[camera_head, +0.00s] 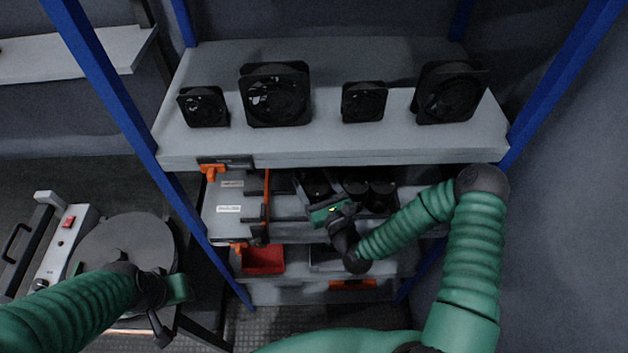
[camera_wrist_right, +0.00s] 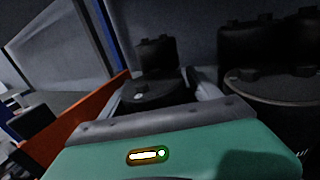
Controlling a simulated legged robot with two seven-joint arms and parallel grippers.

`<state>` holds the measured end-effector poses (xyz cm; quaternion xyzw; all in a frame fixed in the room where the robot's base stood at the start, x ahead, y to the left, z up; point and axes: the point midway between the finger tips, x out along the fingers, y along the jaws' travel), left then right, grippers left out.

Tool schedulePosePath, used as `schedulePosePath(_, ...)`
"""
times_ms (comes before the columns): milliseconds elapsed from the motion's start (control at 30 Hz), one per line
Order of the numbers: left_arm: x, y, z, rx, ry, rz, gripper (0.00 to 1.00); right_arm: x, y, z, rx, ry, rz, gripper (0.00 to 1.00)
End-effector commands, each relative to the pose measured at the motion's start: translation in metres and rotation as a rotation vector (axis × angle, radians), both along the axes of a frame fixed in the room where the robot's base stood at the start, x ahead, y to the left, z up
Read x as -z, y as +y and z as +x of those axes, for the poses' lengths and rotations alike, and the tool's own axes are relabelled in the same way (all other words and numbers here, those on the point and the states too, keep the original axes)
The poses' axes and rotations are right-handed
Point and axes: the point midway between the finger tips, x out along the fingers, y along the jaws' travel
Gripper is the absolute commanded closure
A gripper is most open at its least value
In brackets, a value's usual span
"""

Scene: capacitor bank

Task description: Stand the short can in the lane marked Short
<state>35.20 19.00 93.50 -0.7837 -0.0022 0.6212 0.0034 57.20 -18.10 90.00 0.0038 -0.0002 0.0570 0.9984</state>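Dark cans stand on the middle shelf (camera_head: 288,233): one (camera_head: 315,188) just behind my right gripper, and others (camera_head: 380,194) to its right. I cannot tell which is the short one. My right gripper (camera_head: 328,211) reaches into this shelf. In the right wrist view a dark round-topped can (camera_wrist_right: 158,92) is straight ahead, with pale strips on both sides; a larger dark can (camera_wrist_right: 275,80) is at the right. Whether the fingers grip the nearer can is unclear. Small white labels (camera_head: 229,208) at the shelf's left are unreadable. My left gripper (camera_head: 178,290) is far left, its opening unclear.
An orange divider (camera_head: 266,197) stands left of my right gripper, also in the wrist view (camera_wrist_right: 75,138). The upper shelf (camera_head: 330,147) with black fans (camera_head: 275,94) overhangs. A red bin (camera_head: 263,260) is below. A round grey plate (camera_head: 122,250) lies by my left gripper.

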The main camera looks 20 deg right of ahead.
Motion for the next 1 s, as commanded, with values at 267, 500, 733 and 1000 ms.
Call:
schedulePosePath(267, 0.000, 0.000, 0.000, -0.001, 0.000, 0.000, 0.67, 0.000, 0.001, -0.002, -0.001, 0.001, 0.000, 0.29)
schedulePosePath(500, 0.005, 0.000, 0.000, -0.001, 0.000, 0.000, 0.67, 0.003, -0.006, -0.044, 0.001, 0.004, 0.004, 0.29)
schedulePosePath(733, 0.006, 0.000, 0.000, 0.000, 0.000, 0.000, 0.67, -0.001, -0.012, -0.100, 0.002, 0.003, 0.004, 0.29)
schedulePosePath(1000, 0.004, 0.000, 0.000, -0.001, 0.000, 0.000, 0.67, 0.000, -0.013, -0.120, 0.000, 0.000, 0.002, 0.29)
